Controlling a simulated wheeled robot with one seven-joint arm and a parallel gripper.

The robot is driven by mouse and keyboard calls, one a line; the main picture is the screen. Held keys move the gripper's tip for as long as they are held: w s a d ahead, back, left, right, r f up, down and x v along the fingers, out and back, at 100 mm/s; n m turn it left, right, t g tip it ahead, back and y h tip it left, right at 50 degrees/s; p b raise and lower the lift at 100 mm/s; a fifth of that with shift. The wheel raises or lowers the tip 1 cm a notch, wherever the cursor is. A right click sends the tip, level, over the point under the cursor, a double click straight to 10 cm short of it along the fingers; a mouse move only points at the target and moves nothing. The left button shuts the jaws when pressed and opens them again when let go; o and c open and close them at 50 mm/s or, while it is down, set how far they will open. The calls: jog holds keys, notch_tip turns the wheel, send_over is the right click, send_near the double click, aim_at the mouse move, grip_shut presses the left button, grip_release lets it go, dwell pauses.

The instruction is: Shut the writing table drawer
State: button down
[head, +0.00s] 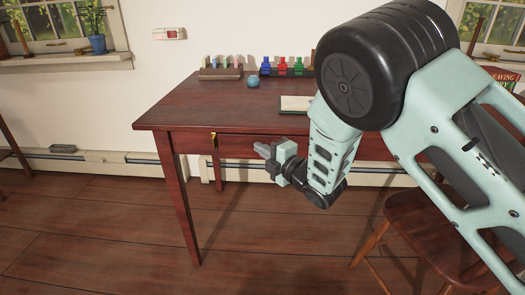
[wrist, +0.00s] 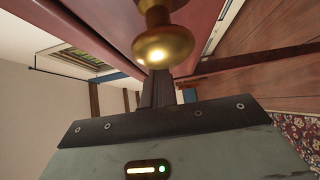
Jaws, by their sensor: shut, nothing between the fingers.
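The writing table (head: 200,112) is dark red-brown wood with tapered legs. Its drawer (head: 237,145) is under the tabletop, partly behind my arm; I cannot tell how far out it stands. A small gold pull (head: 213,138) shows near the drawer's left end. My gripper (head: 261,149) is shut and empty, just right of that pull, below tabletop level and pointing left. In the wrist view a round brass knob (wrist: 163,46) is right by the tips of my shut fingers (wrist: 158,85). I cannot tell whether they touch it.
The tabletop holds a blue ball (head: 254,82), a rack (head: 220,72), several coloured bottles (head: 282,68) and a pale book or pad (head: 295,103). A wooden chair (head: 425,225) stands at the right, below my arm. The floor left of the table is clear.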

aim_at(265, 141)
jog(key=w+b, duration=0.1)
jog(key=w, duration=0.3)
jog(key=shift+w+d, duration=0.1)
jog(key=shift+w+d+r, duration=0.1)
jog(key=shift+w+r, duration=0.05)
jog(key=shift+r, duration=0.05)
